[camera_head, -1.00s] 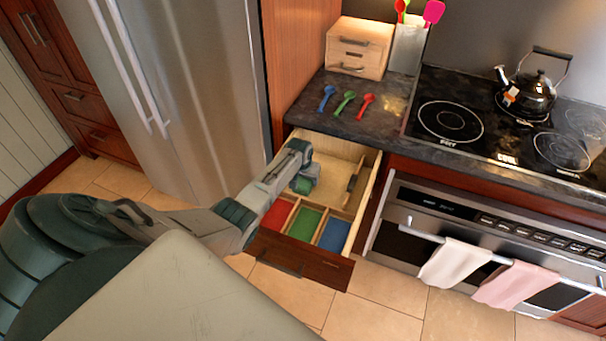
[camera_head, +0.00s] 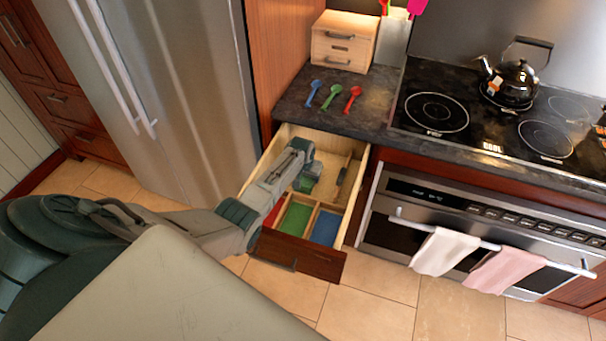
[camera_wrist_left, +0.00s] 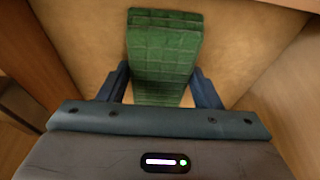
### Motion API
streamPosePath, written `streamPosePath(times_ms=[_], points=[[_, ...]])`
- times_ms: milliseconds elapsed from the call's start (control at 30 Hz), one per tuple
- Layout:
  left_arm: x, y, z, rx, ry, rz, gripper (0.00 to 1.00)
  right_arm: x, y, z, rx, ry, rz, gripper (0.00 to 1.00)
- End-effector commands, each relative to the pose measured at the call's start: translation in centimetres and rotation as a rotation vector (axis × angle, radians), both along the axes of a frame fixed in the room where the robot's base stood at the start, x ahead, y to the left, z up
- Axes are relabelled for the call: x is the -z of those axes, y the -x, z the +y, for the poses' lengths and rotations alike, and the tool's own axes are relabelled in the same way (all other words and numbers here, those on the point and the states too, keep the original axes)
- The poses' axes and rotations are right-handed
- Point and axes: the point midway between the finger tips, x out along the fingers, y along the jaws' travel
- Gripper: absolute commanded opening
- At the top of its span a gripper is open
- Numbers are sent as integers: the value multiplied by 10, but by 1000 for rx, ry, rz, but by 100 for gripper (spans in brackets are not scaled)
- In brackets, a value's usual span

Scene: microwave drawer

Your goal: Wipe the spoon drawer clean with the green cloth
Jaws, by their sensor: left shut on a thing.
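The spoon drawer (camera_head: 334,255) is pulled open below the counter. Red, green (camera_head: 294,218) and blue (camera_head: 326,227) compartments line its front; the arm covers most of the red one. Behind them is a bare wooden section (camera_head: 330,147). My left gripper (camera_wrist_left: 163,92) reaches down into this section and is shut on the folded green cloth (camera_wrist_left: 165,45). The cloth (camera_head: 304,185) also shows below the wrist in the head view. In the wrist view it lies against or just above the wooden floor; I cannot tell which. My right gripper is not in view.
Blue (camera_head: 313,92), green (camera_head: 332,96) and red (camera_head: 352,98) spoons lie on the counter. A wooden box (camera_head: 344,42) and utensil holder (camera_head: 393,45) stand behind. A kettle (camera_head: 512,82) is on the stove. A fridge (camera_head: 180,90) stands left. A dark item (camera_head: 341,175) sits at the drawer's right side.

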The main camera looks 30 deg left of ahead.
Motion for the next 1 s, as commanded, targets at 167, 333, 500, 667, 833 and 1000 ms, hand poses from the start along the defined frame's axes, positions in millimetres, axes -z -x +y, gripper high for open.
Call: streamPosePath(times_ms=[167, 333, 500, 667, 833, 1000], points=[[0, -1, -8, 1, 0, 2, 40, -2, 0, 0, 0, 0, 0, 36], [0, -3, -13, 1, 0, 1, 40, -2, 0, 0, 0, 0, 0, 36], [1, -5, -24, 1, 2, 1, 40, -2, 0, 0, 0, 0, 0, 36], [2, -7, -29, 0, 0, 2, 40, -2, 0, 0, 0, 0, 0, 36], [1, -5, -25, 0, 0, 2, 40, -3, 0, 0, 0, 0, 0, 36], [0, -3, -14, 0, -1, 3, 40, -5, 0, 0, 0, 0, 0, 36]])
